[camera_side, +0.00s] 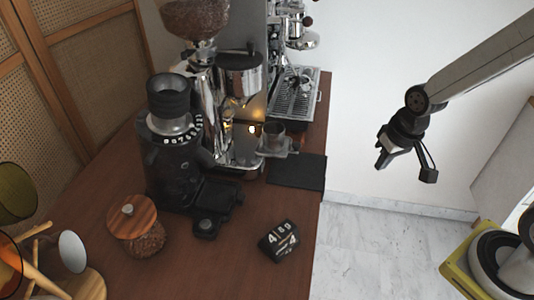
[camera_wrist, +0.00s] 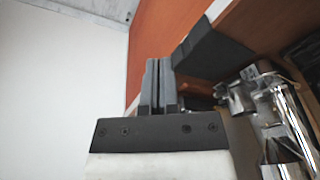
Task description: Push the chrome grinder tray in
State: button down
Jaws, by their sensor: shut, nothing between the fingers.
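The chrome grinder (camera_side: 222,100) stands towards the back of the wooden cart, with a bean hopper on top. A flat shiny tray (camera_side: 238,160) lies at its base; how far it sticks out is hard to tell. A small dark cup (camera_side: 273,134) is at the tray's right side, in front of the espresso machine. My gripper (camera_side: 382,160) is in the air right of the cart, clear of the grinder and tray. In the wrist view my gripper (camera_wrist: 157,66) is shut and empty. Chrome parts (camera_wrist: 270,110) show at right there, too cropped to name surely.
A black grinder (camera_side: 172,150) stands in front of the chrome one. A black mat (camera_side: 297,172) lies at the cart's right edge, and a flip clock (camera_side: 278,241) nearer. The espresso machine's drip tray (camera_side: 296,98) is behind. The space between my gripper and the cart is free.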

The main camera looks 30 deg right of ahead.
jog(key=w+d+r+m+y, duration=0.1)
jog(key=w+d+m+y, duration=0.1)
jog(key=w+m+y, duration=0.2)
jog(key=w+d+r+m+y, duration=0.1)
jog(key=w+d+m+y, duration=0.2)
jog(key=w+m, duration=0.7)
jog(key=m+y, duration=0.1)
jog(key=m, duration=0.4)
jog(key=shift+w+d+r+m+t, duration=0.25)
jog(key=shift+d+r+m+t, duration=0.05)
jog(key=shift+d+t, duration=0.1)
jog(key=shift+a, duration=0.1)
jog(key=x, duration=1)
jog(key=shift+a+f, duration=0.15)
jog(key=shift+w+a, duration=0.35)
jog(key=shift+a, duration=0.6)
jog(key=shift+w+a+r, duration=0.2)
jog(key=shift+w+a, duration=0.1)
jog(key=shift+a, duration=0.5)
